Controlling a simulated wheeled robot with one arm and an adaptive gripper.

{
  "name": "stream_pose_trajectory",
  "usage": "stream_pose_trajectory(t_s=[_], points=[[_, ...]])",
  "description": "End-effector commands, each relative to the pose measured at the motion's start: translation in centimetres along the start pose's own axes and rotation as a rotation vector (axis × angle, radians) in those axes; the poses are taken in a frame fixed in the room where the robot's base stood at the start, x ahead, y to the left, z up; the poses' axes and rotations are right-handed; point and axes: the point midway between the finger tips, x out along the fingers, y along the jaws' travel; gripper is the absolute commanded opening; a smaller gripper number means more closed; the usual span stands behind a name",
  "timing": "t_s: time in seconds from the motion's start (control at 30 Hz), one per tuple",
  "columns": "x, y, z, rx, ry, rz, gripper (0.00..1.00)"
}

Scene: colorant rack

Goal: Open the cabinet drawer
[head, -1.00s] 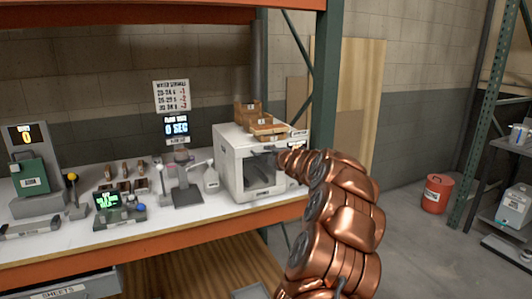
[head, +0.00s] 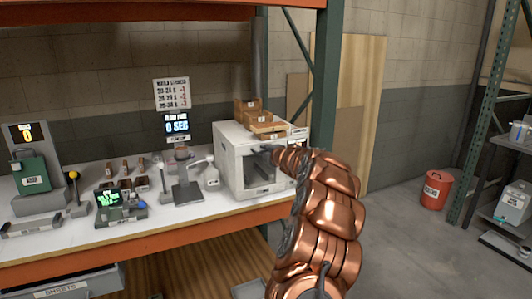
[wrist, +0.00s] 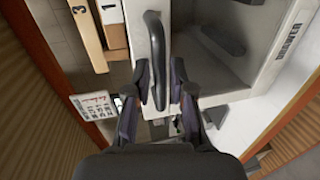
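The white cabinet (head: 232,165) stands at the right end of the bench, with a recessed grey front panel. The wrist view shows its front edge-on, with a "DRAWER" label (wrist: 291,38) at the right. A dark curved handle (wrist: 154,45) stands out from the front near its edge. My gripper (wrist: 162,80) is open, with one finger on each side of the handle's near part. There is a visible gap on the right side; contact on the left cannot be told. A second dark curved shape (wrist: 224,38) on the panel may be a reflection or shadow.
Brown boxes (head: 262,124) sit on the cabinet top. A white bottle (head: 211,173) and a dispenser stand (head: 187,190) are to its left. A green rack post (head: 325,75) rises behind my arm. A drawer labelled "SHEETS" (head: 70,288) is below the bench.

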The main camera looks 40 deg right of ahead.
Motion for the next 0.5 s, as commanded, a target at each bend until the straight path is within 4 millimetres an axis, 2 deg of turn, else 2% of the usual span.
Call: stream_pose_trajectory(t_s=[0.03, 0.17, 0.5], points=[[0.0, 0.0, 0.01, 0.0, 0.0, 0.0, 0.14], [-0.01, 0.0, 0.01, 0.0, 0.0, 0.0, 0.01], [-0.01, -0.01, 0.01, 0.0, 0.0, 0.0, 0.0]])
